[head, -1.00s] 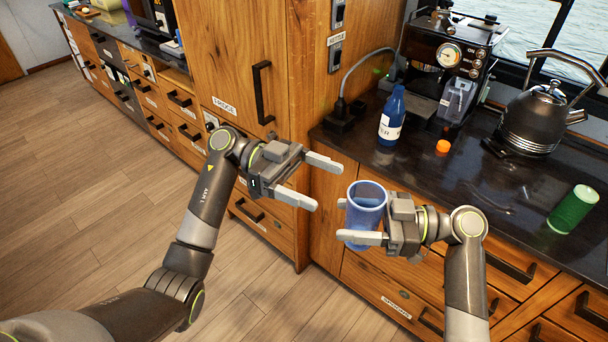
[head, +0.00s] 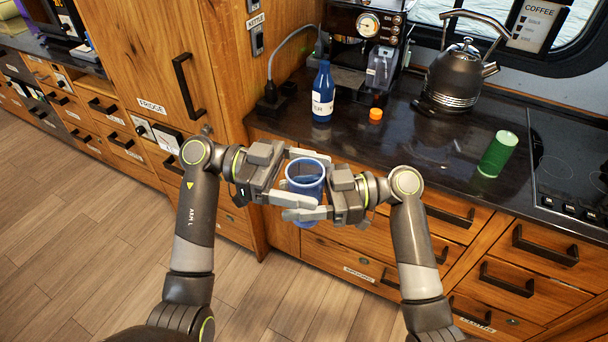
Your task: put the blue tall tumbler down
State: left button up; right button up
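The blue tall tumbler (head: 306,181) is upright in the air in front of the counter edge, its open rim facing up. My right gripper (head: 297,196) is shut on it from the right, one finger across its front; the other finger is mostly hidden. My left gripper (head: 316,180) has come in from the left. Its fingers are spread, one behind the tumbler and one across its front, above the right gripper's front finger. I cannot tell whether the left fingers touch the tumbler. The dark counter (head: 420,150) lies just beyond.
A coffee machine (head: 350,50), a kettle (head: 455,78), a green cylinder (head: 497,154) and a cooktop (head: 570,165) surround a clear stretch of counter.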

pick_arm(q)
jog(key=c, duration=1)
jog(key=shift+c, duration=0.6)
pick_arm(e)
jog(key=o, duration=1.2)
jog(key=shift+o, duration=0.2)
jog(key=shift+d, duration=0.1)
